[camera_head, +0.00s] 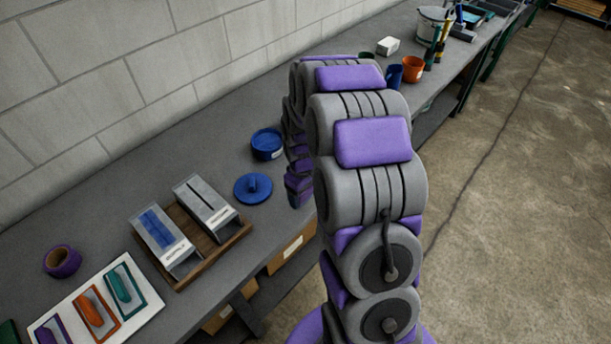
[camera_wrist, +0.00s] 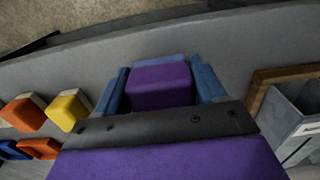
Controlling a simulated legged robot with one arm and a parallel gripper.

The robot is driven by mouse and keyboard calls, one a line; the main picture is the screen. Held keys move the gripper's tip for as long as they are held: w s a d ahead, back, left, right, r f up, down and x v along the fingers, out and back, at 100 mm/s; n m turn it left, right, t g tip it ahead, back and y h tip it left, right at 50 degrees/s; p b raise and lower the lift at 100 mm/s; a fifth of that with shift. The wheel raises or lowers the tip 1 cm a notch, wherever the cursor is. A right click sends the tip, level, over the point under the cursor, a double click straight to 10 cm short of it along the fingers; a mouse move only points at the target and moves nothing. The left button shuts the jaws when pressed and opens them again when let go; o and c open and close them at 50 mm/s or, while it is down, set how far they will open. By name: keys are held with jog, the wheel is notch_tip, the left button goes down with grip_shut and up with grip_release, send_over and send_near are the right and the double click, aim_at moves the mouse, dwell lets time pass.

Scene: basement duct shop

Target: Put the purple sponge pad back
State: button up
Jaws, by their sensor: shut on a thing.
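In the wrist view, the purple sponge pad (camera_wrist: 160,86) is a purple block with a paler, bluish far edge. My gripper (camera_wrist: 161,82) has its two blue fingers on either side of the pad and is shut on it, over the grey bench (camera_wrist: 235,45). I cannot tell whether the pad touches the bench. Several similar pads sit to the left: a yellow one (camera_wrist: 69,109), an orange-red one (camera_wrist: 24,113), and blue and orange ones below. In the head view, my arm hides the gripper and the pads.
A wooden tray (camera_head: 240,234) with two metal boxes (camera_head: 206,203) stands on the bench; its edge shows right of my gripper. An orange cup (camera_head: 413,69) stands farther back.

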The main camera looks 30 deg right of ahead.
jog(key=w+d, duration=0.1)
jog(key=w, duration=0.2)
jog(key=w+d+b, duration=0.1)
jog(key=w+d, duration=0.1)
jog(key=w+d+f, duration=0.1)
jog(key=w, duration=0.2)
jog(key=shift+w+d, duration=0.2)
jog(key=shift+w, duration=0.1)
jog(key=shift+w+d+b, duration=0.3)
jog(key=f, duration=0.2)
jog(key=f+b, duration=0.1)
jog(key=shift+s+d, duration=0.1)
jog(key=shift+d, duration=0.15)
jog(key=shift+a+f, duration=0.1)
jog(key=shift+f, duration=0.25)
jog(key=shift+a+r, duration=0.1)
jog(key=shift+a, duration=0.05)
jog(key=o, duration=1)
